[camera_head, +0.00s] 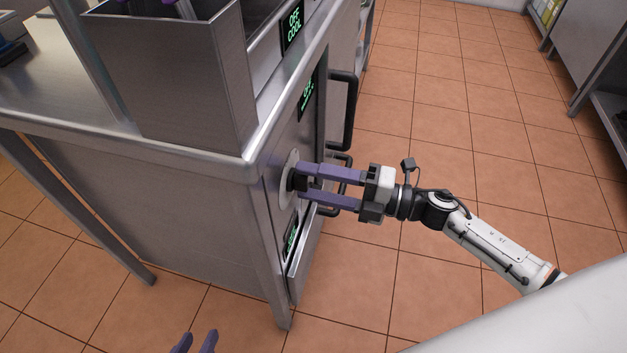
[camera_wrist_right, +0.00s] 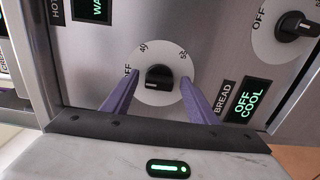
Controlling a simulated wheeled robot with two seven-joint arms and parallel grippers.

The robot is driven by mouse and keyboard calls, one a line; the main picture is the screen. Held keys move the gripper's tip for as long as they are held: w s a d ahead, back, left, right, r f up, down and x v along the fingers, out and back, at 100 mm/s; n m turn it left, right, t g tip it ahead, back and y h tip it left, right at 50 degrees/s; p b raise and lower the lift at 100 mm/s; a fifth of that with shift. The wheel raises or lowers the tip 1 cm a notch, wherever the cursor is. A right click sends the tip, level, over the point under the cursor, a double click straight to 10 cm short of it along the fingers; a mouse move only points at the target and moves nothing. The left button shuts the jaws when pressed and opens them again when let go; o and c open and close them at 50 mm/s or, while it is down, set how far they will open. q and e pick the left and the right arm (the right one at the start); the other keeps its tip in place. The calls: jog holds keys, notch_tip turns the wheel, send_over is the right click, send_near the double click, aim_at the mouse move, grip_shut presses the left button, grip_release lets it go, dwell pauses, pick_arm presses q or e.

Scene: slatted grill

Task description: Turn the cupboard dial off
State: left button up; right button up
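The cupboard dial has a black knob on a pale round plate (camera_head: 289,180), on the cupboard's steel front. In the right wrist view the black knob (camera_wrist_right: 158,77) sits between my right gripper's two purple fingers, one on each side, with visible gaps. "OFF" is printed at the plate's left. My right gripper (camera_head: 301,185) is open at the dial, and its fingers partly hide the knob in the head view. My left gripper (camera_head: 195,344) shows only as two parted purple fingertips at the bottom edge.
A second dial (camera_wrist_right: 296,27) is at the wrist view's upper right. A display reading "OFF COOL" (camera_wrist_right: 247,103) is by the label "BREAD". Black handles (camera_head: 342,110) project from the cupboard front. A steel container (camera_head: 170,75) stands on top. Tiled floor to the right is open.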

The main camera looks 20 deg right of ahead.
jog(key=v, duration=1)
jog(key=shift+p, duration=0.3)
jog(key=shift+s+d, duration=0.1)
jog(key=shift+s, duration=0.05)
